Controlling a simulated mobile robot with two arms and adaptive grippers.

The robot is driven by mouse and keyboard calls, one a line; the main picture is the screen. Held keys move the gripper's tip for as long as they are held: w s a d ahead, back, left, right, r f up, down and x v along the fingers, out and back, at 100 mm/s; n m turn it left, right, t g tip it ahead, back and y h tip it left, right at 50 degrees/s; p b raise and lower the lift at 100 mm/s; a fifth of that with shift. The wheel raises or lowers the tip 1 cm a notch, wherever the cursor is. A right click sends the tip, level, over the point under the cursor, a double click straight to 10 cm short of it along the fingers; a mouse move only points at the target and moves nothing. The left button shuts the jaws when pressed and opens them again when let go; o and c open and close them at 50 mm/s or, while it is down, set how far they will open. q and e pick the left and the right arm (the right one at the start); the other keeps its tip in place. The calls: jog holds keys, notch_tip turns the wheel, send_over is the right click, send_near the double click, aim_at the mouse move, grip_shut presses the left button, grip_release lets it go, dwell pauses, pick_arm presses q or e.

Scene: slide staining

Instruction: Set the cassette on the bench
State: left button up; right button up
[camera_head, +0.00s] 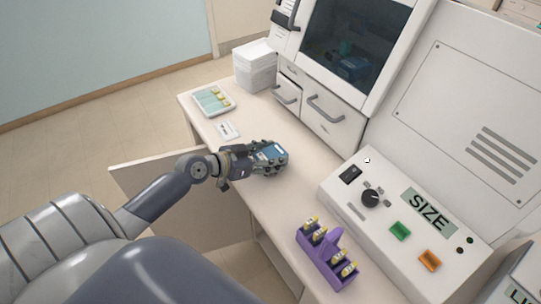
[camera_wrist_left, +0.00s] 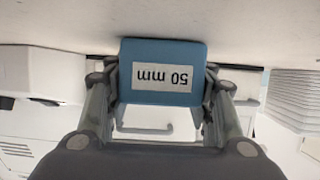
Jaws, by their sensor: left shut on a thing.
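A blue cassette (camera_wrist_left: 150,91) with a white label reading "50 mm" sits between the fingers of my left gripper (camera_wrist_left: 161,88) in the left wrist view. The gripper is shut on it. In the head view my left gripper (camera_head: 268,157) is over the middle of the bench (camera_head: 262,196), and the blue cassette (camera_head: 270,152) shows between its fingers. Whether the cassette touches the bench top cannot be told. My right gripper is not in view.
A purple rack (camera_head: 327,259) with several yellow-capped bottles stands nearer on the bench. A control box (camera_head: 372,225) with a dial and buttons is at right. A tray (camera_head: 214,101) and a small white card (camera_head: 227,130) lie at the far left. White stacked items (camera_head: 256,67) stand behind.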

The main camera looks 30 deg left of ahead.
pick_arm(q)
jog(key=o, duration=1.2)
jog(key=shift+f, duration=0.1)
jog(key=shift+r+p, duration=0.3)
jog(key=shift+p, duration=0.05)
jog(key=shift+s+a+f, duration=0.1)
jog(key=shift+s, duration=0.25)
jog(key=b+v, duration=0.3)
jog(key=v, duration=0.6)
jog(key=shift+s+a, duration=0.15)
jog(key=shift+s, duration=0.15)
jog(key=shift+s+a+r+b, duration=0.3)
jog(key=shift+s+r+b, duration=0.05)
jog(key=shift+s+r, duration=0.3)
jog(key=shift+f, duration=0.1)
